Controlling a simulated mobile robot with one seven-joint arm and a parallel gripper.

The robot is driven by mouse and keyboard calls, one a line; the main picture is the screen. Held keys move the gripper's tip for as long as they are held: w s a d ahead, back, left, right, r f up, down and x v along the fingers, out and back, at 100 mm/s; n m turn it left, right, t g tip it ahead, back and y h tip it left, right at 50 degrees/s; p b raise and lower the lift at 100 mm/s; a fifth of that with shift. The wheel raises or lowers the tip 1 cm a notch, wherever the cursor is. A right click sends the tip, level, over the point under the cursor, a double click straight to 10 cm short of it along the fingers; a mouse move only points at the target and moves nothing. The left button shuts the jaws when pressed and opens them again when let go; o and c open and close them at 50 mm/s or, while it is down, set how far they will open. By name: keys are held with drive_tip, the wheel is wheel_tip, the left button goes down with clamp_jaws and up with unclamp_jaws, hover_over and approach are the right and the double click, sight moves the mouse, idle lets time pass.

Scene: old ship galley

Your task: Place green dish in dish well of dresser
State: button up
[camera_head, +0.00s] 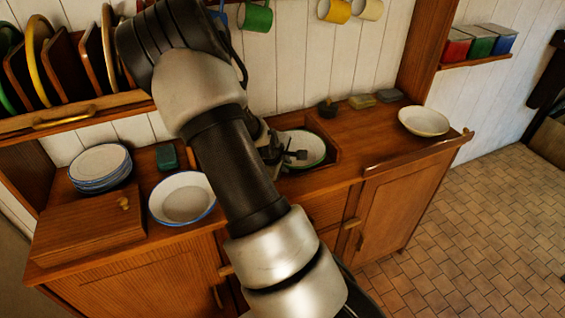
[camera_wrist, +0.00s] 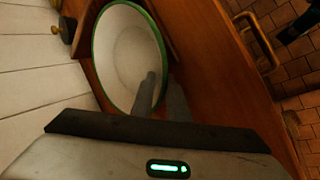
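The green dish (camera_head: 311,147), white inside with a green rim, is at the square recess of the dresser top, the dish well (camera_head: 334,153). In the wrist view the dish (camera_wrist: 122,50) shows its inside, beside a wooden wall. My gripper (camera_head: 290,156) is at the dish's near left edge, partly hidden by my arm. In the wrist view the two fingers of my gripper (camera_wrist: 161,85) stand close together on either side of the rim. I cannot tell whether they press on it, or whether the dish rests fully on the well floor.
A blue-rimmed bowl (camera_head: 183,198), a plate stack (camera_head: 101,166) and a wooden box (camera_head: 88,228) stand on the left of the counter. A cream bowl (camera_head: 424,121) is at the right. Mugs (camera_head: 255,16) hang above. The counter between well and cream bowl is mostly clear.

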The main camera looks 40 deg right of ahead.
drive_tip(key=s+a+r+m+y+p, duration=0.2)
drive_tip(key=s+a+r+y, duration=0.1)
drive_tip(key=a+r, duration=0.65)
drive_tip(key=s+a+r+m+y+p, duration=0.1)
drive_tip(key=s+a+r+y, duration=0.25)
drive_tip(key=a+r, duration=0.6)
drive_tip(key=s+a+r+m, duration=0.1)
drive_tip(key=s+a+r, duration=0.4)
drive_tip(key=s+r, duration=0.1)
drive_tip(key=s+a+r+m+t, duration=0.1)
drive_tip(key=s+a+r+m, duration=0.1)
drive_tip(key=s+a+r, duration=0.3)
drive_tip(key=s+r, duration=0.1)
drive_tip(key=s, duration=0.3)
drive_tip(key=shift+a+t, duration=0.15)
drive_tip(key=shift+t, duration=0.15)
